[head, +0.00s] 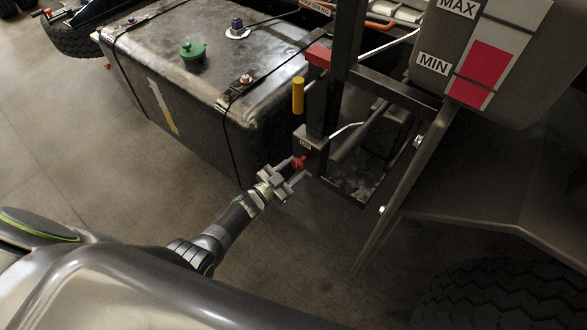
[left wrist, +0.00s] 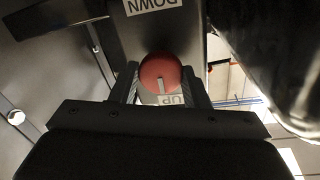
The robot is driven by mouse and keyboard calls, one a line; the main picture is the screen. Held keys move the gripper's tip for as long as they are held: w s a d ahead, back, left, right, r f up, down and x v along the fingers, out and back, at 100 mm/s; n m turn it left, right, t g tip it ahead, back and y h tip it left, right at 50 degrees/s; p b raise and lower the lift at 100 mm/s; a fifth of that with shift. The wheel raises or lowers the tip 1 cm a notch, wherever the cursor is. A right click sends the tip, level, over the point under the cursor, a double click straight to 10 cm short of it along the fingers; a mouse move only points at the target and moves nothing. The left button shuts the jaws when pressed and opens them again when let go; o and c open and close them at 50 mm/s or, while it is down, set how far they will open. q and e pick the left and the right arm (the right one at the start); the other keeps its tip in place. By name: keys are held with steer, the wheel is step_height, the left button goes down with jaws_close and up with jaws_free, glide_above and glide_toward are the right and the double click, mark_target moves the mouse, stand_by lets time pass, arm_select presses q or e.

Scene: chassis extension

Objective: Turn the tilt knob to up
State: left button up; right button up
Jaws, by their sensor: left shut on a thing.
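The tilt knob is a round red knob (head: 299,162) on a grey box (head: 311,141) at the lower part of a dark post. In the left wrist view the red knob (left wrist: 160,71) has a white mark that points toward the UP label (left wrist: 172,100). The DOWN label (left wrist: 152,6) is on the opposite side of the knob, upside down in the picture. My left gripper (head: 293,172) is shut on the knob, with one finger on each side in the left wrist view (left wrist: 161,88). My right gripper is not in view.
A large dark tank (head: 190,80) with a green cap (head: 193,56) stands left of the post. A yellow handle (head: 298,95) and a red block (head: 318,56) are above the knob. A reservoir with MIN and MAX labels (head: 490,50) is at the upper right. A tyre (head: 500,295) is at the lower right.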

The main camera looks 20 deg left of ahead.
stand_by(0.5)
arm_select(q)
steer(key=o, duration=1)
steer(key=shift+c, duration=0.2)
steer(key=v, duration=1.7)
steer(key=shift+s, duration=0.2)
